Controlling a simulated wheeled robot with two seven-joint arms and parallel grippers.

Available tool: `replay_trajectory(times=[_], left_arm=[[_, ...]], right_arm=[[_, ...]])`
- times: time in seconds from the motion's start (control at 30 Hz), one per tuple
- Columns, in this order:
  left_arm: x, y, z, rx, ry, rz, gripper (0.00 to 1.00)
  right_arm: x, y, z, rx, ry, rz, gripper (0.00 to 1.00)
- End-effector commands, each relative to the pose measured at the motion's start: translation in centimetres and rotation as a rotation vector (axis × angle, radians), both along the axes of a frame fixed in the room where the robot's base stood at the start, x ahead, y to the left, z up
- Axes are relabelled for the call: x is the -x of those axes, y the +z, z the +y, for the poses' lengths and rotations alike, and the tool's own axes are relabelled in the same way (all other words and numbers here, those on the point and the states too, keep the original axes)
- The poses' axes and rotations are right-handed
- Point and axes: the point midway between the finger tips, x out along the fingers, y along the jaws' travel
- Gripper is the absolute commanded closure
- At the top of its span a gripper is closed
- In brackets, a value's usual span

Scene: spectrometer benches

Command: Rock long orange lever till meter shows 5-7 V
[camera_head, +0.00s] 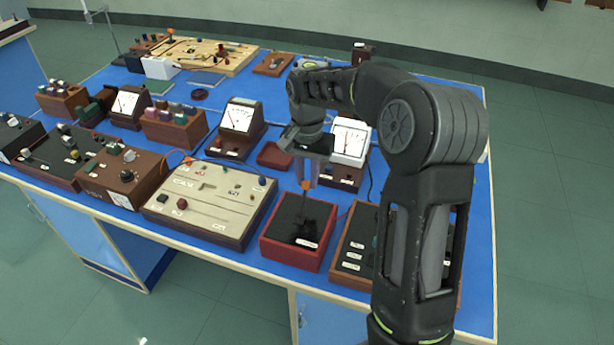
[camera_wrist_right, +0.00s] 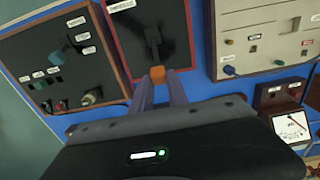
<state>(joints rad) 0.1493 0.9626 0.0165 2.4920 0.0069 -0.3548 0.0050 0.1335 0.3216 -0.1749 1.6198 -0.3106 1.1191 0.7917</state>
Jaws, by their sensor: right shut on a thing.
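The orange-tipped lever (camera_head: 305,186) rises from the black top of a red-sided box (camera_head: 283,245) near the front edge of the bench. In the right wrist view its orange knob (camera_wrist_right: 157,74) sits between the ends of the two fingers, above a dark stem and base (camera_wrist_right: 152,42). My right gripper (camera_head: 307,178) points down and is shut on the orange knob. A white-faced meter (camera_head: 349,142) stands behind the gripper, partly covered by my arm; its reading is too small to tell. My left gripper is in neither view.
A beige panel box (camera_head: 210,203) stands left of the lever box, and a dark-topped box (camera_head: 352,251) stands close on its right, partly behind my arm. A small red tray (camera_head: 274,155) and another meter (camera_head: 238,118) are behind. Blue bench surface shows between them.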

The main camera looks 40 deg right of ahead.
Motion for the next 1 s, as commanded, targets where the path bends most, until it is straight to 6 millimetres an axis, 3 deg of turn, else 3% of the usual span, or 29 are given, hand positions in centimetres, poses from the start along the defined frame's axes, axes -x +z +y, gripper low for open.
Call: replay_trajectory(times=[0.2, 0.23, 0.47, 0.8, 1.0], left_arm=[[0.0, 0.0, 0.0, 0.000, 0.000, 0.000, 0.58], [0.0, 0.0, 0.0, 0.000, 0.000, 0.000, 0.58], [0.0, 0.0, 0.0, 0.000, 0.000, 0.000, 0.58], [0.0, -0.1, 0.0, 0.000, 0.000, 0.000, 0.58], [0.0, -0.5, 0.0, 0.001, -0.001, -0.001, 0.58]], right_arm=[[-0.2, 0.0, -0.4, 0.008, -0.003, -0.008, 1.00], [-0.1, 0.0, -0.4, 0.007, -0.003, -0.007, 0.78], [-0.1, 0.0, -0.2, 0.004, -0.001, -0.004, 0.59], [-0.1, 0.2, -0.1, 0.002, 0.000, -0.003, 0.58], [-0.1, 2.4, -0.1, 0.002, 0.000, -0.006, 0.58]])
